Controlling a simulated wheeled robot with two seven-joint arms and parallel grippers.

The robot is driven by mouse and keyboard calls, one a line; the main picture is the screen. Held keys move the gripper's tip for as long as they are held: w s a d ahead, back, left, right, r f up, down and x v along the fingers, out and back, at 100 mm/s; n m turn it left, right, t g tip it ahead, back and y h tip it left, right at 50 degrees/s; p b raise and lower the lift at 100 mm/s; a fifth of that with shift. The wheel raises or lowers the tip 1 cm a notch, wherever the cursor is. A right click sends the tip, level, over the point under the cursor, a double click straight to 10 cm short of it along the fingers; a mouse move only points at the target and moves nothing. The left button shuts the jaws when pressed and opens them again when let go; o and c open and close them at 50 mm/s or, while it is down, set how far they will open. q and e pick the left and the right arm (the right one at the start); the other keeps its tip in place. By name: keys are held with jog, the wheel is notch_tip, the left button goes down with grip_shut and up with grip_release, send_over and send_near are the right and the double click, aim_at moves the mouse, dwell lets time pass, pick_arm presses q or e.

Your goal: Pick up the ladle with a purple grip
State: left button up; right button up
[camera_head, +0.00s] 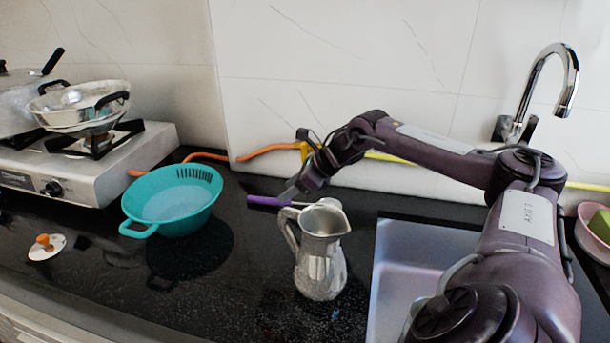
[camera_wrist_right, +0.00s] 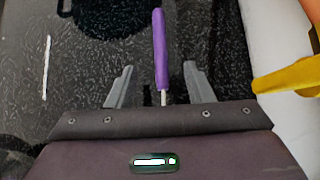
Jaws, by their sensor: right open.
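The ladle's purple grip (camera_head: 268,201) lies on the black countertop behind the grey jug (camera_head: 322,262). A short thin pale shaft runs right from the grip; I cannot make out the ladle's bowl. My right gripper (camera_head: 292,190) is just above the grip's right end, pointing down. In the right wrist view the purple grip (camera_wrist_right: 159,48) runs between the two open fingers (camera_wrist_right: 158,68), nearer neither side clearly, and its shaft passes under the palm. The fingers are apart and not closed on it. My left gripper is not in view.
A teal colander (camera_head: 172,200) stands left of the ladle. The jug stands close in front. A gas stove (camera_head: 90,160) with pots is at left, a sink (camera_head: 400,285) at right. An orange hose (camera_head: 268,150) with a yellow fitting (camera_wrist_right: 290,78) runs along the wall.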

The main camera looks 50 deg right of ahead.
jog(key=x, duration=0.4)
jog(key=shift+w+f+p, duration=0.15)
jog(key=shift+f+p, duration=0.2)
jog(key=shift+f, duration=0.1)
jog(key=shift+w+d+f, duration=0.1)
jog(key=shift+w+f, duration=0.2)
jog(key=shift+f, duration=0.1)
jog(key=shift+s+a+r, duration=0.1)
jog(key=shift+a+r, duration=0.1)
jog(key=c, duration=0.8)
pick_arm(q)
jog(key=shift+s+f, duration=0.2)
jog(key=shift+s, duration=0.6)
pick_arm(e)
jog(key=shift+d, duration=0.1)
grip_shut()
